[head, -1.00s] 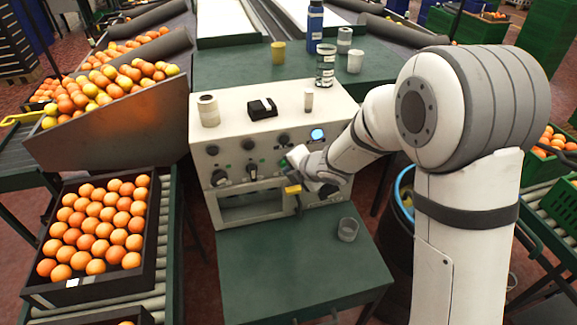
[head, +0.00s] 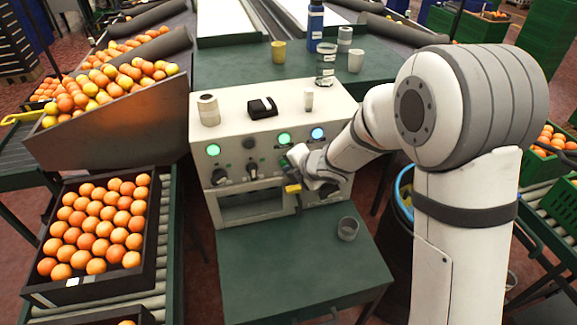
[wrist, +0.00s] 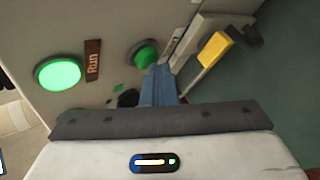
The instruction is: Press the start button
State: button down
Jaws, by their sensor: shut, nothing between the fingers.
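The white control box (head: 268,148) stands on the green table, with knobs, lamps and buttons on its front. A green button (wrist: 146,56), probably the start button, shows in the wrist view right at the tips of my gripper (wrist: 158,70). My gripper is shut and empty, its blue-grey fingers pointing at the panel. I cannot tell whether the tips touch the button. A lit green lamp (wrist: 60,73) beside a "Run" label (wrist: 92,60) glows in the wrist view. In the head view my gripper (head: 291,160) is at the panel's right half and partly hides it.
A yellow-handled lever (head: 292,188) sticks out close below my gripper. Lamps glow green at the panel's left (head: 213,150) and blue at its right (head: 317,133). Small containers stand on the box top.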

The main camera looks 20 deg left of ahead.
jog(key=shift+s+d+b, duration=0.3)
jog(key=shift+s+d, duration=0.1)
jog(key=shift+s, duration=0.25)
jog(key=s+d, duration=0.1)
jog(key=s+b, duration=0.1)
jog(key=s, duration=0.1)
jog(key=s+d, duration=0.1)
jog(key=shift+s+d+b, duration=0.15)
jog(key=shift+d+b, duration=0.15)
jog(key=shift+b, duration=0.1)
dwell(0.5)
